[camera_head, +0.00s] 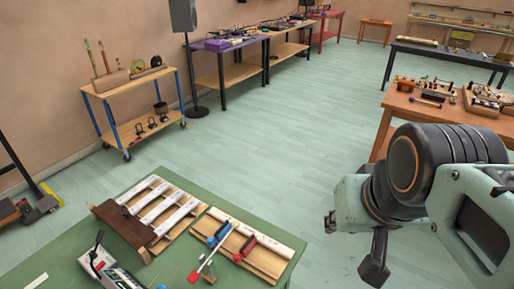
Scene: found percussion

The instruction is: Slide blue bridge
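A small blue bridge (219,234) stands on a narrow board with a pale strip (262,241), at the right part of the green table. A red bridge (245,247) stands on the same board, right of the blue one. My gripper (352,246) is at the lower right, well to the right of the board and beyond the table's right edge. Its dark fingertips look apart, with only floor seen between them. It touches neither bridge.
A wooden instrument with several white bars (161,203) lies left of the board on the green table (72,220). A dark and white device (106,266) is at the front left. Open floor (270,145) lies behind. A wooden table (393,118) stands behind my arm.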

